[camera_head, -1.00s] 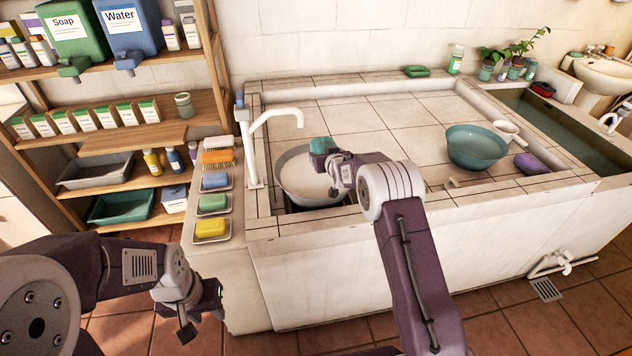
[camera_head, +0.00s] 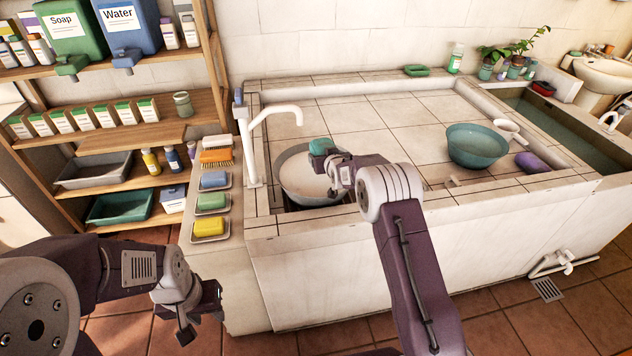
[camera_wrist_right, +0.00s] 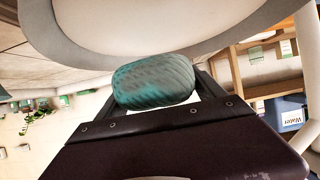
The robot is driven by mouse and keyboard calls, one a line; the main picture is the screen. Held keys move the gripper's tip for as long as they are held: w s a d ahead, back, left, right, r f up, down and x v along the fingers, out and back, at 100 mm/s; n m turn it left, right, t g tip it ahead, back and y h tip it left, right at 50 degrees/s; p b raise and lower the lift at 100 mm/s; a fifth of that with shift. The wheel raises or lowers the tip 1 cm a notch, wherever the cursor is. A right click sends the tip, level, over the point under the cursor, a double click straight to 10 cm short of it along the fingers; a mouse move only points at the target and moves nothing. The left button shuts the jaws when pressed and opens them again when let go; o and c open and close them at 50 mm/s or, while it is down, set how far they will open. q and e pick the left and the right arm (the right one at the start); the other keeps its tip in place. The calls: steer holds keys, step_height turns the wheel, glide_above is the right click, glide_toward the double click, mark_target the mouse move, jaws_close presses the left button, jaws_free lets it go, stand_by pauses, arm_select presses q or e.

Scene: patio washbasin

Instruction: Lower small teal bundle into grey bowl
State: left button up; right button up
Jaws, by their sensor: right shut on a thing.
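The small teal bundle (camera_head: 320,146) is at the tip of my right gripper (camera_head: 327,158), above the grey bowl (camera_head: 300,190) at the left end of the washbasin counter. In the right wrist view the ribbed teal bundle (camera_wrist_right: 153,82) sits between the two fingers, and the bowl's pale rim (camera_wrist_right: 60,45) curves behind it. My right gripper is shut on the bundle. The bowl's right side is partly hidden by my right arm. My left gripper (camera_head: 200,318) is low at the left, in front of the counter, away from the bowl; its jaw gap is unclear.
A white tap (camera_head: 262,135) rises at the bowl's left. A teal bowl (camera_head: 477,146), a white ladle-like cup (camera_head: 507,130) and a purple bundle (camera_head: 540,163) are at the right. Soap dishes (camera_head: 210,203) line the left ledge. The tiled counter middle is clear.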

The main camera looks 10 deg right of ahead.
steer(key=b, duration=0.6)
glide_above(324, 193)
steer(key=shift+w+d+f, duration=0.1)
steer(key=shift+w+f, duration=0.05)
steer(key=shift+f, duration=1.75)
steer(key=shift+w+d+f, duration=0.1)
steer(key=shift+w+f, duration=0.05)
steer(key=shift+f, duration=1.7)
steer(key=shift+s+f+b, duration=0.1)
steer(key=shift+f+b, duration=0.2)
steer(key=shift+f, duration=0.2)
steer(key=shift+s+a+f, duration=0.1)
steer(key=shift+s+f, duration=0.1)
steer(key=shift+f, duration=0.2)
steer(key=o, duration=1.4)
steer(key=r+v, duration=0.1)
steer(key=v, duration=0.8)
steer(key=shift+w+r, duration=0.2)
steer(key=shift+r, duration=0.15)
steer(key=shift+r, duration=0.1)
